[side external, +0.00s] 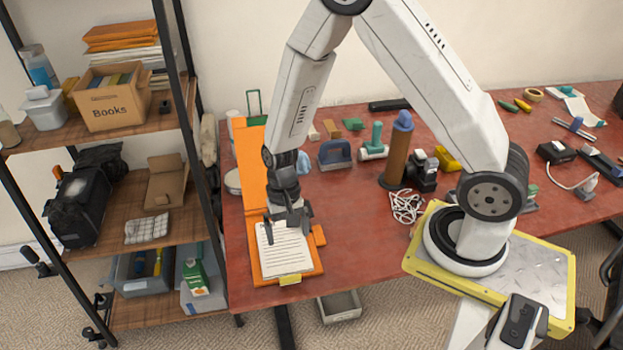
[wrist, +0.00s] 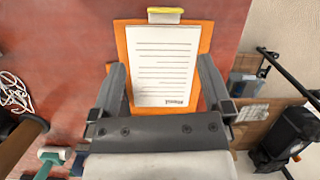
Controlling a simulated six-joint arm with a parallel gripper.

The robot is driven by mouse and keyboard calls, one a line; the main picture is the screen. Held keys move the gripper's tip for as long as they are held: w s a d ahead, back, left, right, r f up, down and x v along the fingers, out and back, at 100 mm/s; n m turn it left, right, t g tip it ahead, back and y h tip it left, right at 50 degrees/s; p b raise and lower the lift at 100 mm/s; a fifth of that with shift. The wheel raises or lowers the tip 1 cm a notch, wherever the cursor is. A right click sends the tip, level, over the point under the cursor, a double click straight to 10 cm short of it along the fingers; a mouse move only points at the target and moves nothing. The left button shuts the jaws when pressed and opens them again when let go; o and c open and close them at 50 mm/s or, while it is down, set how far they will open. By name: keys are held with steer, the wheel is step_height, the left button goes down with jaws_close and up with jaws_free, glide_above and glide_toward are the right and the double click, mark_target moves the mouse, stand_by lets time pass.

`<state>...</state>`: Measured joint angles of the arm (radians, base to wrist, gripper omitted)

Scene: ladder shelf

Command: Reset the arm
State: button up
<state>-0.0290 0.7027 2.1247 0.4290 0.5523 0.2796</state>
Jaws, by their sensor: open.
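My gripper (side external: 289,222) is open and empty, pointing down above an orange clipboard (side external: 256,279) on the red table. A sheet of lined white paper (side external: 284,252) lies on the clipboard, with a yellowish clip (side external: 290,280) at its front edge. In the wrist view the two fingers of my gripper (wrist: 170,85) stand wide apart, with the paper (wrist: 165,65) and clipboard (wrist: 205,35) between and beyond them. I cannot tell the exact height of the fingertips above the paper.
A ladder shelf (side external: 150,205) with a Books box (side external: 112,95) stands at the left. On the table (side external: 345,235) are a brown cylinder (side external: 397,155), a white cable (side external: 406,206), a green-handled tool (side external: 375,143) and several other tools. The table front, right of the clipboard, is clear.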

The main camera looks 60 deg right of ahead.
steer(key=s+d+r+n+t+h, duration=0.1)
steer(key=s+d+r+n+t, duration=0.1)
steer(key=r, duration=0.5)
steer(key=s+d+r+n+t+h, duration=0.1)
steer(key=s+d+r+n+t, duration=0.1)
steer(key=r+n, duration=0.3)
steer(key=shift+s+d+r+t, duration=0.2)
steer(key=shift+d+r+t, duration=0.25)
steer(key=shift+r, duration=0.45)
